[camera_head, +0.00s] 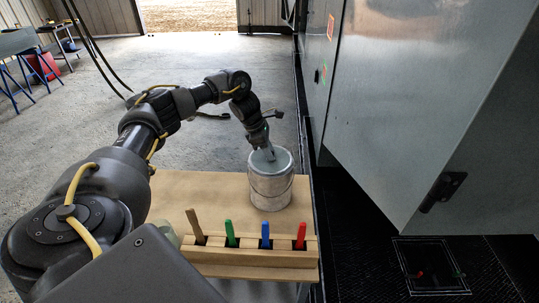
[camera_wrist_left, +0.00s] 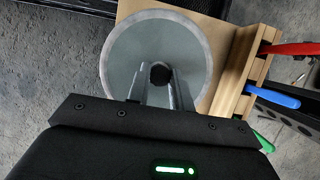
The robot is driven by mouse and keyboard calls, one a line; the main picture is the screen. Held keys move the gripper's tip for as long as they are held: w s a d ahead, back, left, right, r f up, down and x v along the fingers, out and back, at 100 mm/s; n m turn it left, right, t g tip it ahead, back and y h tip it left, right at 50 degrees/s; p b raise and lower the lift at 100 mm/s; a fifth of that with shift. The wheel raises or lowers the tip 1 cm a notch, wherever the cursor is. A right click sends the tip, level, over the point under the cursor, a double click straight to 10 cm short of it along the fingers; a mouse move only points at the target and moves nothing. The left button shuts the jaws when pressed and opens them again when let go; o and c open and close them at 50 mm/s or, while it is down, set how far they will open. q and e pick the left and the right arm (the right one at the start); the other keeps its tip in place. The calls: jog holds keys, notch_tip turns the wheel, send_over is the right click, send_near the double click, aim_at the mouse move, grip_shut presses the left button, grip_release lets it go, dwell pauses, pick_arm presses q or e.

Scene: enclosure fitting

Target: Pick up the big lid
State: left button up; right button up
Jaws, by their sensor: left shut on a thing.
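The big lid (camera_head: 284,164) is a round grey metal disc at the top of a silver cylindrical can (camera_head: 270,195) on the wooden table. In the left wrist view the lid (camera_wrist_left: 124,58) is seen from above, with a dark round knob (camera_wrist_left: 160,74) at its centre. My left gripper (camera_head: 268,154) reaches down from above and is shut on the knob. Its two fingers also show in the wrist view (camera_wrist_left: 160,84). I cannot tell whether any gap parts the lid from the can. My right gripper is not in view.
A wooden rack (camera_head: 248,256) at the table's front holds brown, green, blue and red handled tools. Bare tabletop (camera_head: 195,188) lies left of the can. A large grey cabinet (camera_head: 410,100) stands close on the right, with dark flooring below it.

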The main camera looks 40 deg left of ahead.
pick_arm(q)
jog(key=shift+r, duration=0.25)
jog(key=b+v, duration=0.2)
jog(key=v, duration=0.1)
jog(key=shift+w+d, duration=0.1)
jog(key=shift+w, duration=0.2)
jog(key=s+a+r+p, duration=0.3)
jog(key=s+a+r, duration=0.2)
jog(key=a+r, duration=0.4)
jog(key=a, duration=0.3)
jog(key=shift+a+r, duration=0.2)
jog(key=shift+r, duration=0.05)
jog(key=shift+r, duration=0.15)
jog(key=shift+r+p, duration=1.85)
jog(key=shift+p, duration=1.25)
jog(key=shift+d, duration=0.1)
